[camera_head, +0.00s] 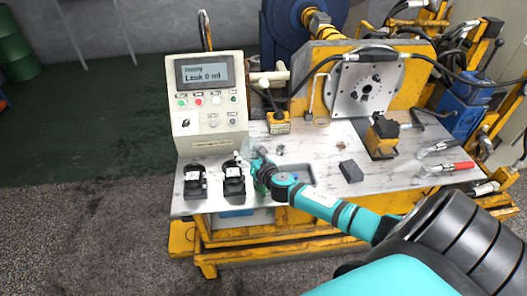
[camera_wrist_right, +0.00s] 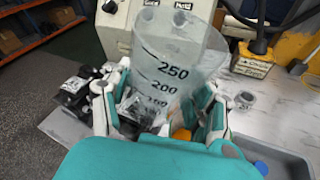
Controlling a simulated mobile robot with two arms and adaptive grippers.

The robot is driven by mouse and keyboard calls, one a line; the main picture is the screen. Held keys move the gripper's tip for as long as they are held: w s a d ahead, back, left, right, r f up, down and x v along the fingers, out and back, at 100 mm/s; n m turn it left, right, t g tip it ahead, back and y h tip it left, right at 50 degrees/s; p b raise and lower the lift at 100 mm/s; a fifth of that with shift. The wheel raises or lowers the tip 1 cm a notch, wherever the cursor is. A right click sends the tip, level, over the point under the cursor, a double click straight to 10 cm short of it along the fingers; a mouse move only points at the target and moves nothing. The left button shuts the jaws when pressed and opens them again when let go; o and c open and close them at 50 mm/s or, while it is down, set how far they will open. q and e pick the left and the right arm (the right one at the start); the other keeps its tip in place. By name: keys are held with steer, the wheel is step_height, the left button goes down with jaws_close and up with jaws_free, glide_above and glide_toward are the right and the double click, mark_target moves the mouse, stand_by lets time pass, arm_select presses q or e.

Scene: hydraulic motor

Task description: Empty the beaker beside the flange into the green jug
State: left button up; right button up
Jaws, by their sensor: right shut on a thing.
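A clear beaker with dark volume marks (camera_wrist_right: 172,72) stands between the fingers of my right gripper (camera_wrist_right: 155,108) in the right wrist view. The gripper is shut on it, with the rim facing away from the wrist. In the head view, my right gripper (camera_head: 256,168) is above the bench in front of the control box, and the beaker (camera_head: 241,158) shows only faintly there. The grey flange plate (camera_head: 352,104) with a central hole stands upright at the back right, well apart from the gripper. I cannot make out a green jug. My left gripper is not in view.
The control box (camera_head: 207,142) stands behind the gripper, its screen reading "Leak 0 ml". Two black devices (camera_head: 233,185) sit at the bench's front left. A recessed tray (camera_head: 307,172) lies beneath the arm. A dark block (camera_head: 351,171) and yellow fixture (camera_head: 382,135) are to the right.

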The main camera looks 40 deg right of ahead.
steer(key=shift+d+r+p, duration=0.1)
steer(key=shift+d+p, duration=0.05)
steer(key=shift+p, duration=0.25)
steer(key=shift+s+n, duration=0.1)
steer(key=shift+n, duration=0.2)
steer(key=shift+d+n+g+h+p, duration=0.15)
steer(key=shift+n+g+h+p, duration=0.15)
steer(key=shift+p, duration=0.6)
steer(key=shift+s+d+n+g+p, duration=0.2)
steer(key=shift+n+g+p, duration=0.15)
steer(key=shift+p, duration=0.65)
steer(key=shift+s+d+f+n+h+p, duration=0.15)
steer(key=shift+f+n+h+p, duration=0.15)
steer(key=shift+f+p, duration=0.2)
